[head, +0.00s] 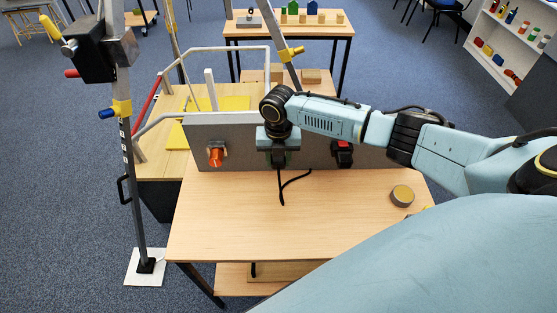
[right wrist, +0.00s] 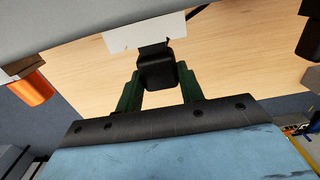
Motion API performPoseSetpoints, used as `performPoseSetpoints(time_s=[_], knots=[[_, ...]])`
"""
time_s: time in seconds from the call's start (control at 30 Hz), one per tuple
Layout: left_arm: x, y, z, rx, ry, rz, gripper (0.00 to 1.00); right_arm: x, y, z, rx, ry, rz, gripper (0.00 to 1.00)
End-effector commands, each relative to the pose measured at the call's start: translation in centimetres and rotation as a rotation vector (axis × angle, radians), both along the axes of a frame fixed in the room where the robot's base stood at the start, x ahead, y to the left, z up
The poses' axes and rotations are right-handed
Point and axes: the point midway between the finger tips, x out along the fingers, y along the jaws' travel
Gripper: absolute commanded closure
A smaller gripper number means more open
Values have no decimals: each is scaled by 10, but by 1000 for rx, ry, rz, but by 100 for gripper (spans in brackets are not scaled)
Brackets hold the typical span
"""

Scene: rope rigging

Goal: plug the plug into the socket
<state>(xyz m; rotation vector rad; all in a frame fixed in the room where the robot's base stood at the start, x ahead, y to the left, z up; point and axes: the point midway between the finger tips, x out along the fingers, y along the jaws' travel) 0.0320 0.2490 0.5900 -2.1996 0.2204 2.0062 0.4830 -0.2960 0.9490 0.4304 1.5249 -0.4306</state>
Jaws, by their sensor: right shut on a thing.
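My right gripper (head: 278,160) is in front of the upright grey panel (head: 235,131) on the wooden table. In the right wrist view its green fingers (right wrist: 160,88) are shut on a black plug (right wrist: 158,72). A black cable (head: 283,190) hangs below the gripper and curls on the tabletop. The plug's far end meets the edge of a white plate (right wrist: 135,36) on the panel; I cannot tell whether it is inserted. No socket opening shows clearly. My left gripper is out of view.
An orange-red fitting (head: 216,156) is left of the gripper on the panel, and a black-and-red one (head: 343,153) is to the right. A round brown-topped object (head: 402,195) lies at the table's right. The front tabletop (head: 240,225) is clear. A pole stand (head: 131,180) rises at left.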

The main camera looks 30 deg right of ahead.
Motion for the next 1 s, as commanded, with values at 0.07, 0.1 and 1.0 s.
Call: performPoseSetpoints(time_s=[0.07,0.1,1.0], knots=[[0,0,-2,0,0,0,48,2,-1,0,0,-1,0,85],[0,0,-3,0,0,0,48,3,-2,0,-1,-1,0,85],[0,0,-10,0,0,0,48,12,-7,0,0,0,0,37]])
